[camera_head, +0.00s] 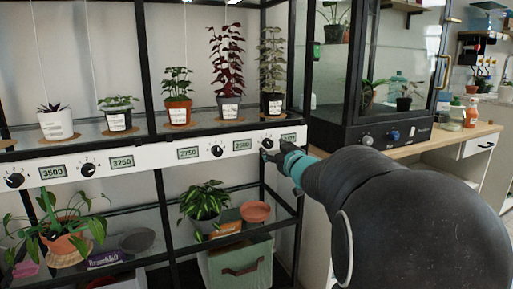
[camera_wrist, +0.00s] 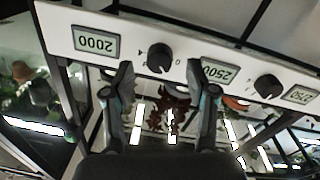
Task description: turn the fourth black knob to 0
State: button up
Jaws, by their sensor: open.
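A white strip with black knobs and number displays runs along the shelf's front edge. The rightmost knob (camera_head: 267,143) is between the displays 2500 and 2000. In the wrist view, upside down, this knob (camera_wrist: 160,57) is ahead of my gripper, between its fingers in width. A knob (camera_head: 217,151) to its left is between 2750 and 2500; it also shows in the wrist view (camera_wrist: 268,86). Two more knobs are at the left, and a post may hide another. I cannot read the knob's setting. My gripper (camera_head: 274,151) is open and empty (camera_wrist: 168,82), close to the strip.
Several potted plants stand on the upper shelf (camera_head: 210,135) above the strip. A lower shelf (camera_head: 140,257) holds plants and bowls. The space directly before the strip is free.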

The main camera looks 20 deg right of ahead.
aim_at(268, 143)
jog(key=shift+w, duration=1.35)
grip_shut()
jog(key=shift+n+b, duration=0.3)
jog(key=shift+f+n+b, duration=0.15)
jog(key=shift+n+b, duration=0.95)
jog(key=shift+n, duration=0.1)
jog(key=n+b, duration=0.3)
jog(key=n, duration=0.2)
jog(key=shift+d, duration=0.1)
